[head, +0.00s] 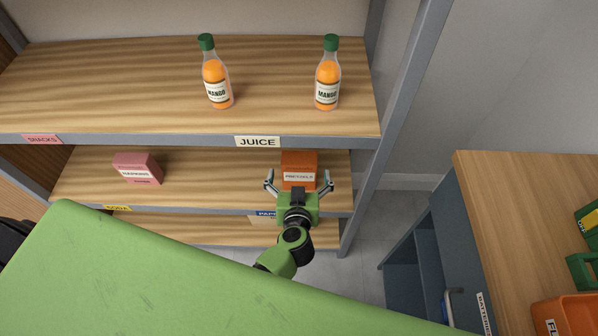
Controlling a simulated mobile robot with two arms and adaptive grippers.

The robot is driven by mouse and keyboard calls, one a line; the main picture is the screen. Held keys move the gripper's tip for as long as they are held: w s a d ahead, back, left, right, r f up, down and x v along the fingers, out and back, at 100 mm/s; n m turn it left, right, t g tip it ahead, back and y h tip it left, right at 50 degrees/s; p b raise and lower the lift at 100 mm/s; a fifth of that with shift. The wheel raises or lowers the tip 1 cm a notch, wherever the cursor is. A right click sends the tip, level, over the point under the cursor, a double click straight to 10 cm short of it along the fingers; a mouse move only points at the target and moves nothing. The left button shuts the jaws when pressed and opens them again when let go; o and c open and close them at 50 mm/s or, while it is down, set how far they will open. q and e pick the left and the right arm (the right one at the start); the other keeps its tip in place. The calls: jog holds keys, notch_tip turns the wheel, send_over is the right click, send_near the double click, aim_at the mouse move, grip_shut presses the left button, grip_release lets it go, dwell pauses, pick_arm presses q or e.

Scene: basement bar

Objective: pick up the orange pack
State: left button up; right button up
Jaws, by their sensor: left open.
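The orange pack (299,164) is a small box with a white label, upright on the middle shelf (222,184) toward its right end. My left gripper (299,185) is in front of the pack with its fingers spread apart, one toward each side of it. The gripper hides the pack's lower part, and I cannot tell whether the fingers touch it. My right gripper is not in view.
A pink napkins pack (138,168) stands on the same shelf at the left. Two mango juice bottles (216,74) stand on the shelf above, whose front edge carries a JUICE label (257,142). A grey rack post (398,115) rises right of the gripper.

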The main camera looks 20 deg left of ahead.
aim_at(299, 159)
pick_arm(q)
jog(key=x, duration=0.3)
jog(key=shift+f, duration=0.15)
jog(key=shift+w+a+f+b, duration=0.1)
jog(key=shift+w+f+b, duration=0.05)
jog(key=shift+w+b, duration=0.3)
jog(key=b+x, duration=0.1)
jog(key=x, duration=0.4)
jog(key=shift+f, duration=0.15)
jog(key=c, duration=1.8)
jog(key=shift+o, duration=0.2)
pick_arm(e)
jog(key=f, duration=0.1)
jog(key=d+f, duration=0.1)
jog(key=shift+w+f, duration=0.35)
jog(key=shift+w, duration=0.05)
